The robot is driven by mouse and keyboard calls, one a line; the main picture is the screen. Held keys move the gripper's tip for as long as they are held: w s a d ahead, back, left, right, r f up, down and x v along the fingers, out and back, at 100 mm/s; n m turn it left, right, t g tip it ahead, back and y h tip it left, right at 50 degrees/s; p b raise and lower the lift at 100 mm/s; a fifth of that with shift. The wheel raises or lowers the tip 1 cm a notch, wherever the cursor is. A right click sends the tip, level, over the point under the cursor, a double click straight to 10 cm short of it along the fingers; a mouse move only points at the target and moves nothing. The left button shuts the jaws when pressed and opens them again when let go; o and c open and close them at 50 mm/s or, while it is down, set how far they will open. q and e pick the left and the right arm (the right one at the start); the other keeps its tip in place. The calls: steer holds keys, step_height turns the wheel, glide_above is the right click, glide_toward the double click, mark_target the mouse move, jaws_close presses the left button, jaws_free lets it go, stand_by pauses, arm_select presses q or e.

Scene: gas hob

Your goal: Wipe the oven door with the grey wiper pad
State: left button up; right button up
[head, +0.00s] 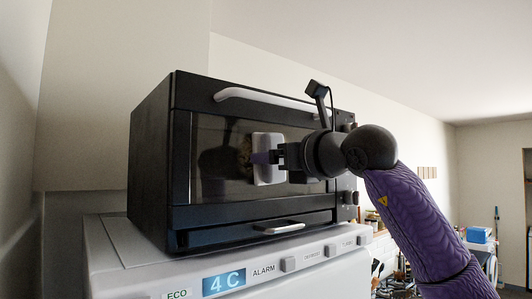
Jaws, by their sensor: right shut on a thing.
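The black oven (150,160) stands on a white appliance, with its dark glass door (215,200) facing me and shut. The pale grey wiper pad (269,142) is upright against or very close to the door glass, near its middle. A brownish smudge (245,150) shows on the glass just left of the pad. The gripper and wrist hide the right part of the door. My left gripper is not in view.
A light door handle (265,99) runs along the oven's top edge, and a lower handle (284,228) sits below the door. Knobs (350,197) line the oven's right side. The white appliance (115,250) below has a display and buttons. A cluttered area with a blue box (479,235) lies at right.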

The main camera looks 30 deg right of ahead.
mark_target(239, 153)
steer(key=shift+d+p, duration=1.15)
steer(key=shift+d, duration=1.85)
steer(key=shift+a+f+b, duration=0.1)
steer(key=shift+a+b, duration=0.75)
steer(key=shift+a, duration=2.65)
steer(key=shift+s+a+b, duration=0.15)
steer(key=shift+a+b, duration=0.15)
steer(key=shift+a, duration=1.85)
steer(key=shift+d+r+p, duration=0.25)
steer(key=shift+r+p, duration=0.15)
steer(key=shift+r, duration=0.1)
steer(key=shift+d+p, duration=0.3)
steer(key=shift+d, duration=1.5)
steer(key=shift+d+p, duration=1.3)
steer(key=shift+d, duration=2.35)
steer(key=shift+a+b, duration=0.85)
steer(key=shift+a, duration=4.85)
